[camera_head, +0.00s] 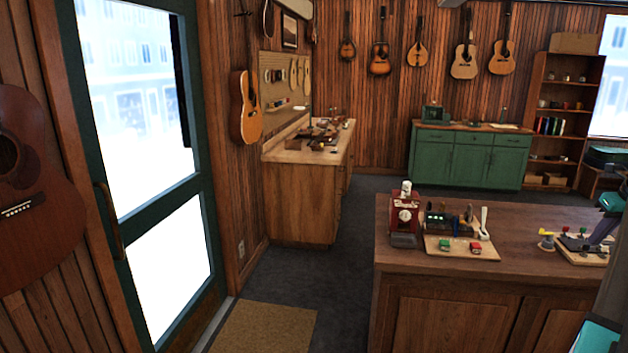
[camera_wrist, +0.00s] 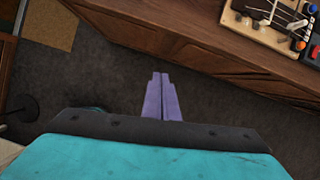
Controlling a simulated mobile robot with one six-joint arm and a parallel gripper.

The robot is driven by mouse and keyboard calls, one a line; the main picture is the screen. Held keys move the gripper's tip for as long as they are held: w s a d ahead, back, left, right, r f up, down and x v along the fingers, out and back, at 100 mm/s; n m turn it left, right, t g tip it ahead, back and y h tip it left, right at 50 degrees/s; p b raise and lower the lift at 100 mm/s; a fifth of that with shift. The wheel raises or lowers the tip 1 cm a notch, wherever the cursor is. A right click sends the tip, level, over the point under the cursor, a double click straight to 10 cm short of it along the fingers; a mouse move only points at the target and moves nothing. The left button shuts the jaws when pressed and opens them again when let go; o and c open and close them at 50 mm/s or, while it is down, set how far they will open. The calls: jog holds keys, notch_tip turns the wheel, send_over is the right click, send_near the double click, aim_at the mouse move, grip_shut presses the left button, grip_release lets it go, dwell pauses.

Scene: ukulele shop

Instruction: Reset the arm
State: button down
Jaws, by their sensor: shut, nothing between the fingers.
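My gripper (camera_wrist: 160,78) shows in the wrist view as two purple fingers pressed together, with nothing between them. The fingers point down over dark floor in that view, beside the front of a wooden counter.
The wooden counter (camera_head: 500,270) carries a red device (camera_head: 404,222), a light board (camera_head: 460,249) with small parts, and another board (camera_head: 585,257) at right. A green cabinet (camera_head: 467,160) and a workbench (camera_head: 300,205) stand behind. Dark floor (camera_head: 340,250) is clear between them.

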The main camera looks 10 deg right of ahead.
jog(key=w+a+f+n+g+y+b, duration=0.1)
jog(key=w+a+f+n+y, duration=0.1)
jog(key=w+a+f, duration=0.85)
jog(key=w+a+f+n+g+y, duration=0.1)
jog(key=w+a+f, duration=0.6)
jog(key=a+f, duration=0.55)
jog(key=s+a+f+n+g+y+b, duration=0.15)
jog(key=a+f+n+g, duration=0.3)
jog(key=a+f, duration=2.2)
jog(key=s+a+f+n+g+h, duration=0.1)
jog(key=s+a+f+n+g, duration=0.2)
jog(key=s+a+f+n, duration=1.35)
jog(key=s+n, duration=0.3)
jog(key=s, duration=0.4)
jog(key=s+a+f+n+h+b, duration=0.1)
jog(key=s+a+f+n, duration=0.1)
jog(key=s+a+n, duration=0.3)
jog(key=s+a+f+n+h, duration=0.1)
jog(key=s+a+f+n, duration=0.2)
jog(key=s, duration=1)
jog(key=n, duration=0.3)
jog(key=shift+s+a, duration=0.15)
jog(key=shift+a, duration=0.1)
jog(key=shift+h, duration=0.25)
